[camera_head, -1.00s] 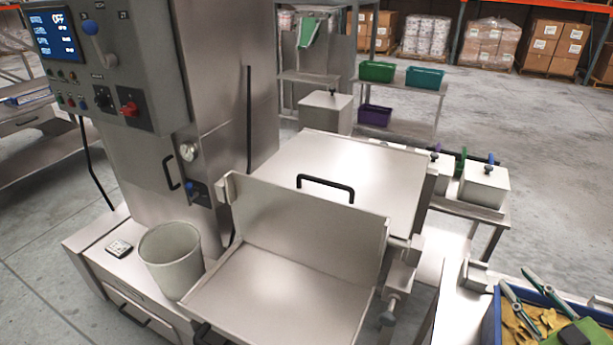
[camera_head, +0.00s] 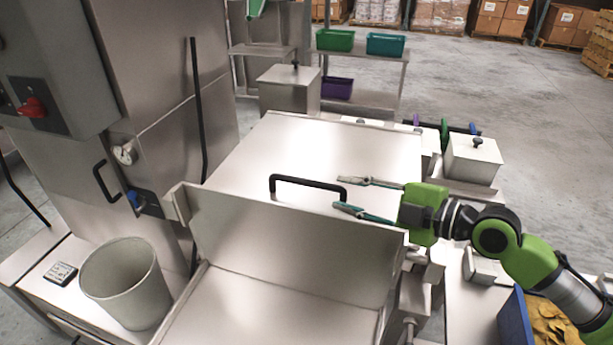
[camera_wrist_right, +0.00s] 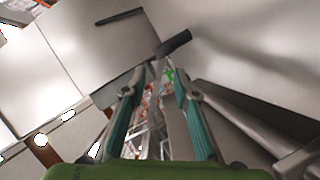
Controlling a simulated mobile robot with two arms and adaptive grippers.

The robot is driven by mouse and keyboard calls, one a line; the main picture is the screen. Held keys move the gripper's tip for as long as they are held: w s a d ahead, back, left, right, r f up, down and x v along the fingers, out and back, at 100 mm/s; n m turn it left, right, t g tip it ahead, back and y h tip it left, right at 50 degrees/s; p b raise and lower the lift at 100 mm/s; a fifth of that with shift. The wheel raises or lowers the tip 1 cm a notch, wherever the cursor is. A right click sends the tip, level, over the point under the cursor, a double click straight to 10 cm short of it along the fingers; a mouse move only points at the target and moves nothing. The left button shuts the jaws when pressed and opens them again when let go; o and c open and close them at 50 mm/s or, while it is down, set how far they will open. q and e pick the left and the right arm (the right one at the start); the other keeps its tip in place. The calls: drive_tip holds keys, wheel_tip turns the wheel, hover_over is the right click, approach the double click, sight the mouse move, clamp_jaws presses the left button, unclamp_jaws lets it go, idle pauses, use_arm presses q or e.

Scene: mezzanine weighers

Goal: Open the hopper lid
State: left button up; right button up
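The hopper lid (camera_head: 300,150) is a flat steel plate with a black bar handle (camera_head: 308,183) along its near side; it lies shut behind an upright steel panel (camera_head: 290,240). My right gripper (camera_head: 340,193) reaches in from the right with its two fingers spread, just right of the handle and pointing at its right end. In the right wrist view a dark bar end (camera_wrist_right: 174,43), likely the handle, shows ahead, between and beyond the open fingertips (camera_wrist_right: 155,92). Nothing is seen between the fingers. My left gripper is not in view.
A grey bucket (camera_head: 125,285) stands at the front left beside a control cabinet (camera_head: 60,70). Lidded steel bins (camera_head: 472,160) stand to the right. A blue crate (camera_head: 515,325) with yellow pieces is at the lower right. Open floor lies behind at right.

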sight(318, 185)
drive_tip(key=p+x, duration=0.1)
drive_tip(key=x, duration=0.2)
drive_tip(key=p+x, duration=0.1)
drive_tip(key=x, duration=0.2)
drive_tip(key=shift+w+d+r+p, duration=0.1)
drive_tip(key=shift+w+r+p, duration=0.05)
drive_tip(key=shift+w+p, duration=0.2)
drive_tip(key=p+x, duration=0.1)
drive_tip(key=x, duration=0.2)
drive_tip(key=shift+f, duration=0.2)
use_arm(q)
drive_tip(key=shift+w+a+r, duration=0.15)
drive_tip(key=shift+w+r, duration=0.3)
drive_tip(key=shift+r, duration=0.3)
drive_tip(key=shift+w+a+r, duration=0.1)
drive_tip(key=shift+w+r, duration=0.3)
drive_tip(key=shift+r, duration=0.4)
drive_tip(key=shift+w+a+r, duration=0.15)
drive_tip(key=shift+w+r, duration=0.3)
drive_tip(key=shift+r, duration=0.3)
use_arm(e)
drive_tip(key=shift+w+a+f, duration=0.2)
drive_tip(key=shift+w+a, duration=0.05)
drive_tip(key=shift+a, duration=0.15)
clamp_jaws()
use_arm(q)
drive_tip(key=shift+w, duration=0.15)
